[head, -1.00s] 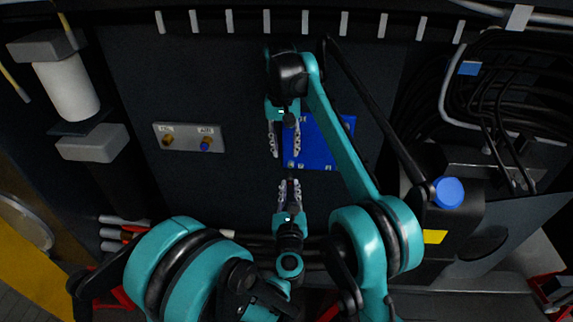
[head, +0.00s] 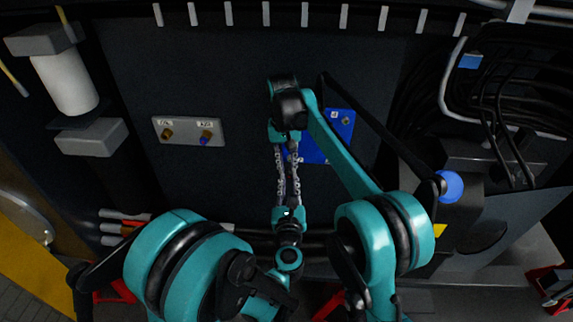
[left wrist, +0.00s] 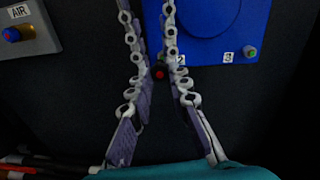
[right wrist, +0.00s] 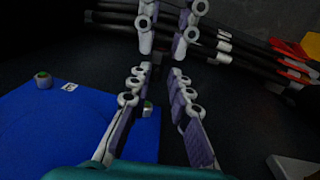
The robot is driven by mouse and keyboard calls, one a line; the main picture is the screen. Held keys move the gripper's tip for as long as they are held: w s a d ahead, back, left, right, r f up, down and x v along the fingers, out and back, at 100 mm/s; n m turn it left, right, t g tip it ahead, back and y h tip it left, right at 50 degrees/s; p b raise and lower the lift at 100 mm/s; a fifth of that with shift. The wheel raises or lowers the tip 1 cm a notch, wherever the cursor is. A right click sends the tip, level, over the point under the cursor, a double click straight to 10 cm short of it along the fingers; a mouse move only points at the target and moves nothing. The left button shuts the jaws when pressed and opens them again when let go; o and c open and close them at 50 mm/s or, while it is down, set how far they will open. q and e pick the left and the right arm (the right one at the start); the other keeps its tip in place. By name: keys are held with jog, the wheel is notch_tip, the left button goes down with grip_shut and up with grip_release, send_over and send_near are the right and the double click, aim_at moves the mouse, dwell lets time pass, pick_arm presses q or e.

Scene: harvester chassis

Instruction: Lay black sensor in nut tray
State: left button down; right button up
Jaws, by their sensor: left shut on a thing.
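The black sensor, with a red end (left wrist: 159,72), sits between the fingertips of my left gripper (head: 287,188), which points up and is shut on it. My right gripper (head: 287,158) points down from above, tip to tip with the left one. Its fingers are apart, one on each side of the line of the sensor, and I see no clear contact with it. In the right wrist view my right gripper (right wrist: 155,82) faces the left fingers (right wrist: 168,25). Most of the sensor is hidden by the fingers. I cannot make out a nut tray.
A blue plate (head: 342,128) with numbered studs is on the dark chassis wall just behind and right of the grippers. A grey plate (head: 189,131) with two fittings is left of them. Black hoses (head: 490,110) and a blue cap (head: 451,186) are at the right.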

pick_arm(q)
jog(key=c, duration=1.5)
grip_release()
jog(key=shift+d, duration=0.25)
jog(key=shift+o, duration=0.8)
jog(key=shift+a, duration=0.1)
